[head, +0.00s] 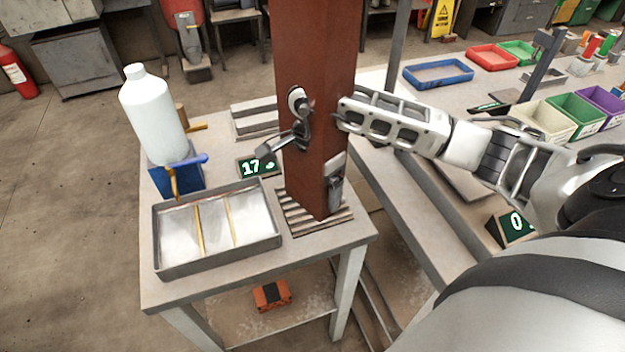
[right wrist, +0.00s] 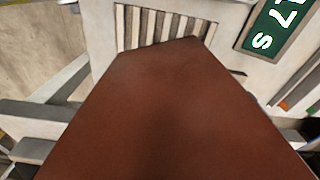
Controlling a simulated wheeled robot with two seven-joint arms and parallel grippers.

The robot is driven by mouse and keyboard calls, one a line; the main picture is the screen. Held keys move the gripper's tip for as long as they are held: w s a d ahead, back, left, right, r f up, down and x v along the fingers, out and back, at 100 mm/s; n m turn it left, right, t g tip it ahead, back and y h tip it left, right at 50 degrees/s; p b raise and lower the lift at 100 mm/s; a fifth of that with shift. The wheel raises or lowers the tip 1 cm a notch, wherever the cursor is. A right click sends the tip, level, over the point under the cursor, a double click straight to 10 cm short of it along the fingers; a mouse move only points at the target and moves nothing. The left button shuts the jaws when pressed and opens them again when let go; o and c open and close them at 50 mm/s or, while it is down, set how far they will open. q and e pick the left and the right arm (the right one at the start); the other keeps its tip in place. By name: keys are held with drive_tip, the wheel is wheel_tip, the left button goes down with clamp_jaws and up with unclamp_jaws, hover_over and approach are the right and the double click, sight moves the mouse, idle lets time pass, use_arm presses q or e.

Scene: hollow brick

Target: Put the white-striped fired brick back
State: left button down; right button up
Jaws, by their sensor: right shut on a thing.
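A long red-brown block (head: 315,60) stands upright in the head view, its top cut off by the frame. I see no white stripes on its visible faces. In the right wrist view the block (right wrist: 170,110) fills the middle and narrows towards its far end. My right gripper (head: 315,160) is shut on it, with grey metal finger parts showing at its left and right sides. The block's lower end is over the slatted rack (head: 294,217), also seen in the wrist view (right wrist: 150,25). I cannot tell whether they touch. My left gripper is not in view.

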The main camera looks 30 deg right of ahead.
sight(313, 180)
drive_tip(key=o, duration=1)
drive_tip(key=shift+r+p, duration=0.2)
drive_tip(key=shift+p, duration=0.15)
drive_tip(key=shift+r, duration=0.3)
wheel_tip(313, 180, up, 11)
drive_tip(key=shift+r+b, duration=0.2)
drive_tip(key=shift+b, duration=0.45)
drive_tip(key=shift+s+f, duration=0.1)
